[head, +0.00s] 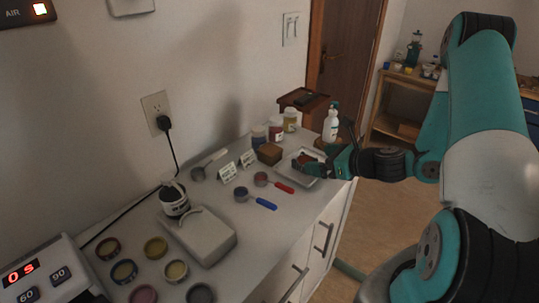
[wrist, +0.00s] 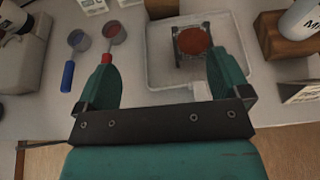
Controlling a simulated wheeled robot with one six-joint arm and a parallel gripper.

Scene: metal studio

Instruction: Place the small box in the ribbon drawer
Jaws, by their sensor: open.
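A small brown box (head: 269,153) sits closed on the counter, left of the white tray (head: 288,173). Its lower edge shows at the top of the wrist view (wrist: 161,8). My gripper (head: 318,165) is open and empty over the tray. In the wrist view its fingers (wrist: 161,60) are spread, the right one beside a round red piece (wrist: 194,40) on a dark stand in the tray. The counter front has drawers with bar handles (head: 325,238); they look shut. I cannot tell which one is the ribbon drawer.
A red-handled scoop (head: 273,183) and a blue-handled scoop (head: 255,199) lie left of the tray. Jars (head: 276,131) stand behind the box. A white spray bottle (head: 331,124) stands on a wooden block. Several small round pots crowd the near counter.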

